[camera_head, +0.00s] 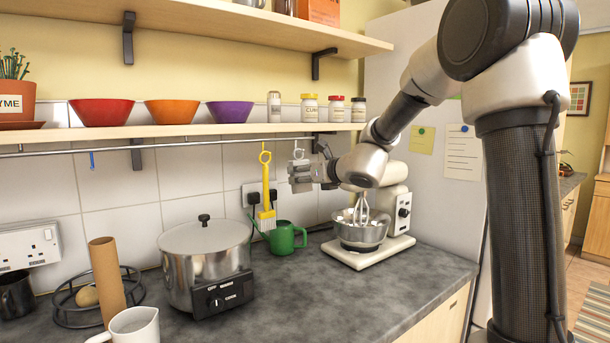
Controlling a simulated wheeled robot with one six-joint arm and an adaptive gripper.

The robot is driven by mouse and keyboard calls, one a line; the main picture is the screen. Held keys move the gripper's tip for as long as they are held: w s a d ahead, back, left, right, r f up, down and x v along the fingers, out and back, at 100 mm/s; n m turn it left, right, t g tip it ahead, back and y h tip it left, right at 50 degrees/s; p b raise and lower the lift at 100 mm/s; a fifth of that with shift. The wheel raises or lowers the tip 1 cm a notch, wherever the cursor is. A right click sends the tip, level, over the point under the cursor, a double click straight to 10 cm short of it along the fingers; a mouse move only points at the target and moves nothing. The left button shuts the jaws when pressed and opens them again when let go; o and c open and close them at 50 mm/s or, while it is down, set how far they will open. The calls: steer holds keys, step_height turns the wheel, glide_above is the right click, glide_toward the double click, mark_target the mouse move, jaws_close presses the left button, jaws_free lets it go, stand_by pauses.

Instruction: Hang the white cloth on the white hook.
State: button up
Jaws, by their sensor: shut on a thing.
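My gripper (303,178) is at the end of my arm, in front of the tiled wall and just below the rail. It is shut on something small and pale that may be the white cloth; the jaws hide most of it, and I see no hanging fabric. A small white hook (298,151) shows on the rail right above the gripper. I cannot tell whether the held thing touches the hook.
The rail (215,145) runs under a shelf of bowls and jars. A yellow brush (266,195) hangs left of my gripper, and a blue hook (92,160) is far left. Below stand a green can (283,238), a steel pot (205,262) and a mixer (390,215).

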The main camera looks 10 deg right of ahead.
steer(key=shift+f, duration=0.1)
steer(key=shift+w+a+f, duration=0.1)
steer(key=shift+w+f, duration=0.05)
steer(key=shift+w+a+f+t+y, duration=0.2)
steer(key=shift+w+t+y, duration=0.25)
steer(key=shift+t, duration=0.45)
steer(key=shift+w+r, duration=0.1)
steer(key=shift+r, duration=0.05)
steer(key=o, duration=1)
steer(key=shift+d, duration=0.1)
